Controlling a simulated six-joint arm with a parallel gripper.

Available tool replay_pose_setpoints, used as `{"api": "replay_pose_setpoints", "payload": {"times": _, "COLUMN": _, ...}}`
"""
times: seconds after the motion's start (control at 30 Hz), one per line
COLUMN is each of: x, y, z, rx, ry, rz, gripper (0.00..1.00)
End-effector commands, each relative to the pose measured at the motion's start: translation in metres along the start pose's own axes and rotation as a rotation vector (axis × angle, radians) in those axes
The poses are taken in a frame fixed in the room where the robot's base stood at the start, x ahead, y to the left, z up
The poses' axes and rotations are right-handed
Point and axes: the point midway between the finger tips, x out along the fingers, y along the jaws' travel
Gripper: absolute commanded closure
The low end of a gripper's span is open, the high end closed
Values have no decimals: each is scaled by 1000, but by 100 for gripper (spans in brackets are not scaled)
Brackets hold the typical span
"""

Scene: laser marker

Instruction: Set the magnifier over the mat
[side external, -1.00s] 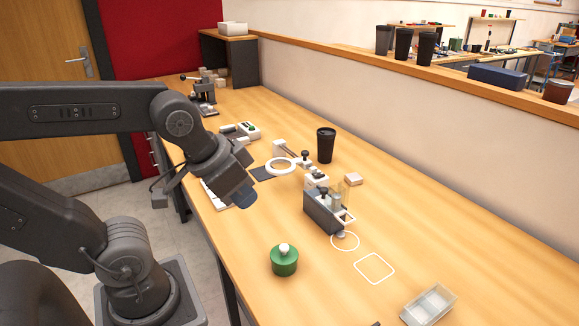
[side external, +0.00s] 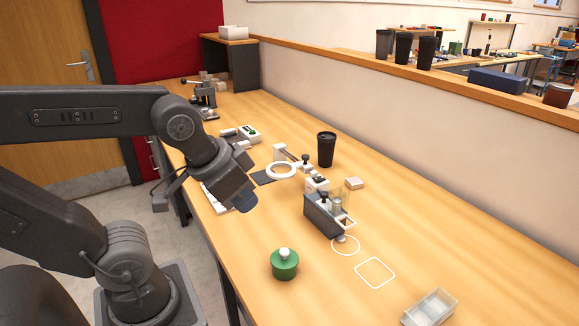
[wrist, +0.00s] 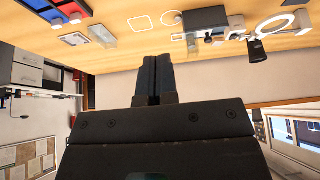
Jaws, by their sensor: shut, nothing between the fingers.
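The magnifier (side external: 282,171) has a white ring head on an arm that joins a white stand on the bench. The magnifier ring (wrist: 276,24) also shows at the top right of the wrist view. My gripper (side external: 246,203) is in the air left of the magnifier, near the bench's front edge. Its fingers (wrist: 152,58) are together and empty in the wrist view, apart from every object.
A black cup (side external: 326,150) stands behind the magnifier. A grey dispenser-like block (side external: 322,216), a green knobbed container (side external: 285,264) and a clear tray (side external: 430,307) stand to the right. White outlines (side external: 375,272) mark the bench. Bare wood lies between the green container and the magnifier.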

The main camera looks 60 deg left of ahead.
Motion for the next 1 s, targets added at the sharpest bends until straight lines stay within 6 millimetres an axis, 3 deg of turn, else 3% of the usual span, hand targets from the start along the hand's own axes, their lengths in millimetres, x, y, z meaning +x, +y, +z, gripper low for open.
{"api": "replay_pose_setpoints", "payload": {"times": 0.17, "x": 1, "y": -6, "z": -14, "rx": 15, "ry": -21, "rz": -29, "gripper": 100}}
{"api": "replay_pose_setpoints", "payload": {"times": 0.47, "x": 21, "y": -38, "z": -85, "rx": 97, "ry": -130, "rz": -186, "gripper": 100}}
{"api": "replay_pose_setpoints", "payload": {"times": 0.77, "x": 68, "y": -81, "z": -159, "rx": 185, "ry": -243, "rz": -367, "gripper": 100}}
{"api": "replay_pose_setpoints", "payload": {"times": 1.0, "x": 124, "y": -118, "z": -206, "rx": 253, "ry": -329, "rz": -513, "gripper": 100}}
